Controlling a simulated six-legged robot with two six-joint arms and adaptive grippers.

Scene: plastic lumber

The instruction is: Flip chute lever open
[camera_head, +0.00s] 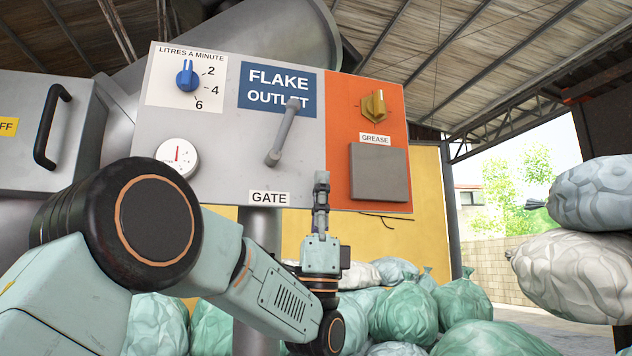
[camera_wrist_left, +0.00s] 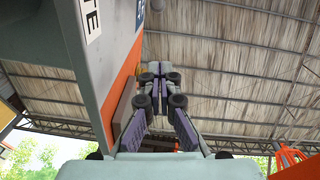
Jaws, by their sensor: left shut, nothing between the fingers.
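The chute lever (camera_head: 283,135) is a grey rod with a rounded knob on the panel, between the "FLAKE OUTLET" sign (camera_head: 278,88) and the "GATE" label (camera_head: 269,198). In the left wrist view the closed fingers (camera_wrist_left: 160,72) stand beside the panel's edge. I cannot make out the lever clearly there. My right gripper is not in view.
The panel (camera_head: 225,150) also bears a blue dial (camera_head: 187,76), a round gauge (camera_head: 177,156), a yellow grease knob (camera_head: 374,106) and a grey plate (camera_head: 378,172). A cabinet with a black handle (camera_head: 50,126) stands left. Filled sacks (camera_head: 405,311) lie below and right.

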